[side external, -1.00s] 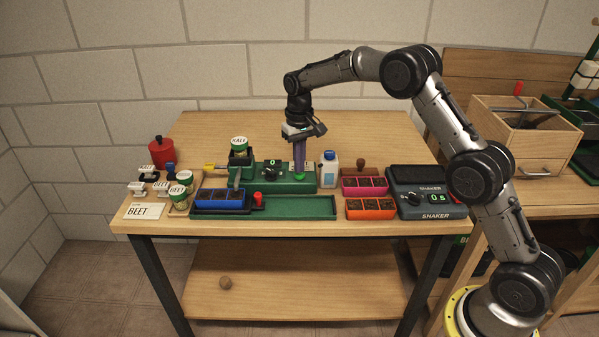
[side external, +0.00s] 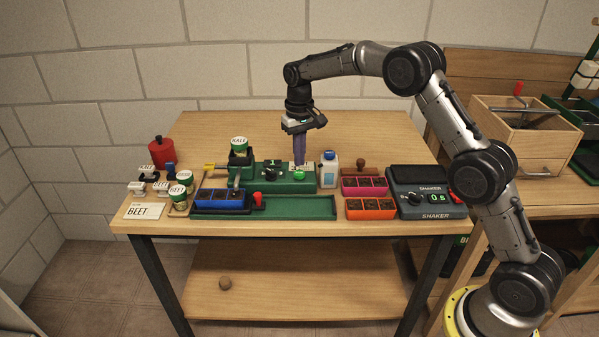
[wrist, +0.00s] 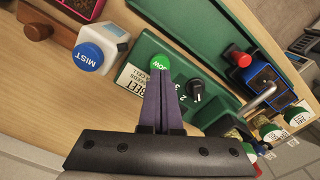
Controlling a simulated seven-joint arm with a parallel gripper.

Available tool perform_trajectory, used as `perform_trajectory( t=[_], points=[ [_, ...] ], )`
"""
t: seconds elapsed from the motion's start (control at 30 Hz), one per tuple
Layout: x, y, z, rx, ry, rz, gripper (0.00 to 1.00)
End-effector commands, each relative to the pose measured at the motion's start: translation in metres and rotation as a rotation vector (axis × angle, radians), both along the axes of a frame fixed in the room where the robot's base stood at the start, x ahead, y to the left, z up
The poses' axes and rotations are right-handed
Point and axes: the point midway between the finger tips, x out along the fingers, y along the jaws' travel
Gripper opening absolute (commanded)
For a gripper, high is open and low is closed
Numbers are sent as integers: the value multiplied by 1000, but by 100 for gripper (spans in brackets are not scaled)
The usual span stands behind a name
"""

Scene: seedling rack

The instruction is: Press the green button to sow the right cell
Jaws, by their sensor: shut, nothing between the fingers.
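The green seeder (side external: 245,178) stands at the middle of the table with a round green button (side external: 299,175) at its right end. In the wrist view the button (wrist: 161,61) shows just beyond my fingertips, its lettering partly hidden. My gripper (side external: 299,162) is shut and empty, pointing down just above the button, with a small gap seeming to show. A black knob (wrist: 195,90) sits beside the button. A blue three-cell tray (side external: 220,198) of dark soil lies at the left of the green channel (side external: 300,208). A KALE can (side external: 239,146) sits on the seeder.
A white bottle with a blue MIST cap (side external: 329,170) stands close right of the button. Pink (side external: 364,187) and orange (side external: 371,208) trays and a shaker (side external: 427,196) are further right. Stamps, cans and a BEET card (side external: 145,211) are at left.

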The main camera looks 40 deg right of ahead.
Motion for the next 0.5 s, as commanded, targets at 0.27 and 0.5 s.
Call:
perform_trajectory(
  t=[0.27, 0.5],
  points=[
    [0, 0, 21, -1, -2, 0, 0],
    [1, 0, 38, 0, -4, 0, 0]
  ],
)
